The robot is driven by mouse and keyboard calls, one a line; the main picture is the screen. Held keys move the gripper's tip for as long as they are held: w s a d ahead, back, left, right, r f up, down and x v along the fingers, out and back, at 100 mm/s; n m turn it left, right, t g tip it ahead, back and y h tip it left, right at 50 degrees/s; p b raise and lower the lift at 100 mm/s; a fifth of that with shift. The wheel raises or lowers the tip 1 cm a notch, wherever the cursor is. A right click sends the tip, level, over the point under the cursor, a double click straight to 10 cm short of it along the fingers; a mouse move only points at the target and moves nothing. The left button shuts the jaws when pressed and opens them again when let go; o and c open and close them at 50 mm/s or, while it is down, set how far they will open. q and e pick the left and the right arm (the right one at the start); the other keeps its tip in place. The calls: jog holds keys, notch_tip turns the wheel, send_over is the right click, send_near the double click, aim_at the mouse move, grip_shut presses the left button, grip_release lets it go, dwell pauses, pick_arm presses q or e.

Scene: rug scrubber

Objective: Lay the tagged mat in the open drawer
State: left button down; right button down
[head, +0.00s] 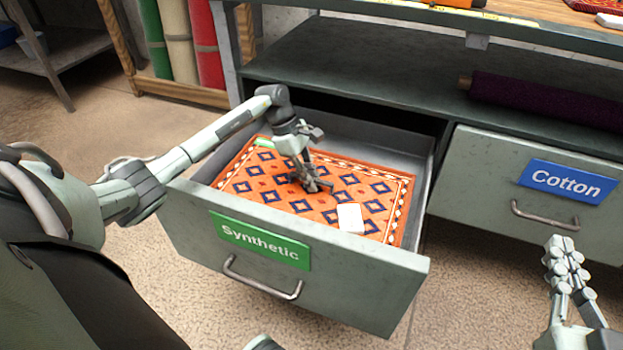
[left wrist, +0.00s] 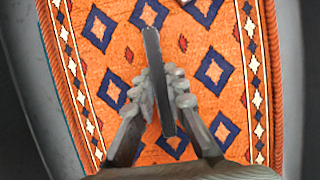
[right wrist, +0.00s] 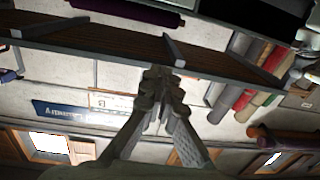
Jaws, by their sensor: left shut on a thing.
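The orange patterned mat (head: 262,178) with blue diamonds lies flat in the open drawer (head: 190,225) labelled Synthetic. A white tag (head: 350,217) lies on its near right part. My left gripper (head: 312,184) is inside the drawer, above the middle of the mat. In the left wrist view its fingers (left wrist: 163,95) are shut on a thin grey strip (left wrist: 153,52); I cannot tell what that strip belongs to. The mat fills most of the left wrist view (left wrist: 235,115). My right gripper (head: 562,250) is shut and empty, raised at the right, away from the drawer; its fingers also show in the right wrist view (right wrist: 162,80).
A closed drawer (head: 480,180) labelled Cotton sits to the right, with a dark purple roll (head: 540,100) on the shelf above it. Green, cream and red rolls (head: 178,40) stand behind at the left. The bench top (head: 560,35) overhangs the drawers.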

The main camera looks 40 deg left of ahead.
pick_arm(q)
jog(key=shift+f+b, duration=0.35)
jog(key=shift+b, duration=0.1)
pick_arm(e)
jog(key=shift+s+a+r+t+y, duration=0.15)
jog(key=shift+a+r+t+y, duration=0.15)
jog(key=shift+r, duration=0.45)
jog(key=shift+s+a+r+t+y, duration=0.15)
jog(key=shift+a+r+t, duration=0.25)
jog(key=shift+r, duration=0.3)
jog(key=shift+s+a+r+t+y, duration=0.15)
jog(key=shift+a+r+t+y, duration=0.2)
jog(key=shift+r, duration=0.4)
pick_arm(q)
jog(key=c, duration=1.6)
grip_release()
jog(key=shift+o, duration=0.2)
pick_arm(e)
jog(key=shift+d+r, duration=0.1)
jog(key=shift+d, duration=0.1)
